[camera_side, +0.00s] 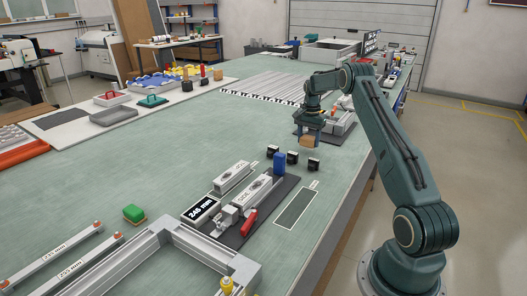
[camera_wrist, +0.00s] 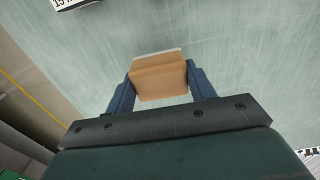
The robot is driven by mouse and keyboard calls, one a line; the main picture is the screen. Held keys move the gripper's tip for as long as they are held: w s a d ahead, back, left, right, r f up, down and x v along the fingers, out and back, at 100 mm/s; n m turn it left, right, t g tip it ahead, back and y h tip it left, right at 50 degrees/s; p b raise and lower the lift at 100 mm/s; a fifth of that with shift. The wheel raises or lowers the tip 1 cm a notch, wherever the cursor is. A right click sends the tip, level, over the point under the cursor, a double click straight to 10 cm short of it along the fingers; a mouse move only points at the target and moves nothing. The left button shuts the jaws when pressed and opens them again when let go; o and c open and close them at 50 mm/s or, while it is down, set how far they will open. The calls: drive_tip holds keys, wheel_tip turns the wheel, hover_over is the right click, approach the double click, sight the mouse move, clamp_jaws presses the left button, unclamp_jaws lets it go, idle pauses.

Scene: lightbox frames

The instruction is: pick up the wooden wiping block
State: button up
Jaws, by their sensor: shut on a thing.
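The wooden wiping block (camera_wrist: 158,78) is tan with a thin pale layer along its far edge in the wrist view. My gripper (camera_wrist: 160,86) is shut on it, with one dark blue finger against each side. In the side view my gripper (camera_side: 309,136) is toward the right edge of the green bench, with the block (camera_side: 307,142) between its fingers. The block appears to be above the bench top, though the exact gap is hard to tell.
A blue block (camera_side: 279,163) and a grey clamp fixture (camera_side: 252,196) are nearer the camera. A grey device (camera_side: 341,122) sits close behind my gripper. The bench's left middle (camera_side: 170,165) is clear.

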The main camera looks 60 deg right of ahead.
sight(306, 138)
wheel_tip(306, 138, up, 17)
idle(0.5)
drive_tip(key=shift+r, duration=0.1)
drive_tip(key=o, duration=0.5)
drive_tip(key=shift+c, duration=0.2)
drive_tip(key=c, duration=0.3)
drive_tip(key=w+a+f, duration=0.2)
drive_tip(key=w+a, duration=0.1)
drive_tip(key=a, duration=0.6)
drive_tip(key=w+a+f, duration=0.1)
drive_tip(key=w+a, duration=0.3)
drive_tip(key=a, duration=0.6)
drive_tip(key=shift+c, duration=0.2)
drive_tip(key=s+a+f, duration=0.2)
drive_tip(key=a, duration=0.7)
drive_tip(key=s+a+f, duration=0.2)
drive_tip(key=s+a, duration=0.1)
drive_tip(key=a, duration=0.6)
drive_tip(key=shift+f, duration=0.15)
